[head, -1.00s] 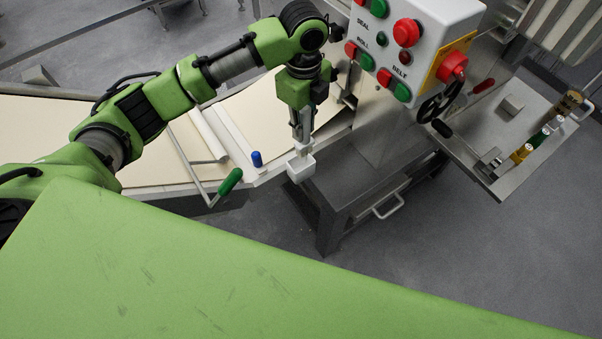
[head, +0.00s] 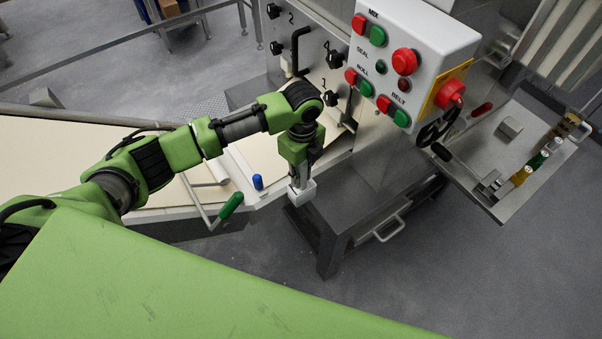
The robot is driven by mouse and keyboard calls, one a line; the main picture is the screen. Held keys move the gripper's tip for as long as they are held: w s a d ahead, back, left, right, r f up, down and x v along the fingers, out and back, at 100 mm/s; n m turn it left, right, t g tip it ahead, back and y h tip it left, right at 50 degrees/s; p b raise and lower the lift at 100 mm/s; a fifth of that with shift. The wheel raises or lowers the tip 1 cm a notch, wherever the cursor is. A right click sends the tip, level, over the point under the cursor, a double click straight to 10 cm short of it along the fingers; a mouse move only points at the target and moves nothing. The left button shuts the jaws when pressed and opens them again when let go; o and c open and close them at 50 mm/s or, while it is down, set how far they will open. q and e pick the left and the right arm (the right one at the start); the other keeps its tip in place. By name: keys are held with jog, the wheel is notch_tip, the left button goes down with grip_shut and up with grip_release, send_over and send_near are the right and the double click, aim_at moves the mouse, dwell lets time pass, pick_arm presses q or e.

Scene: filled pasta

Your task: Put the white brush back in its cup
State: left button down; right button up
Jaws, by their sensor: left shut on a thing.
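The white cup (head: 302,194) is a small box-like holder beside the right end of the belt table. My left gripper (head: 300,182) comes down from above with its fingers right at the cup's top. It is shut, and the white brush between its fingers is hardly visible now. The brush appears to be at or inside the cup, but the fingers and cup hide how deep it sits. My right gripper is not in view.
A grey control box (head: 415,60) with red and green buttons stands right of my left arm. A green-handled lever (head: 231,206) and a blue knob (head: 258,182) are left of the cup. A steel side tray (head: 500,205) holds small bottles at the right.

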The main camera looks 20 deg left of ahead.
pick_arm(q)
jog(key=c, duration=1.9)
grip_release()
jog(key=shift+f, duration=0.1)
notch_tip(320, 180, up, 12)
jog(key=shift+r+b, duration=0.2)
jog(key=shift+b, duration=0.25)
jog(key=shift+d+f, duration=0.1)
jog(key=shift+f, duration=0.05)
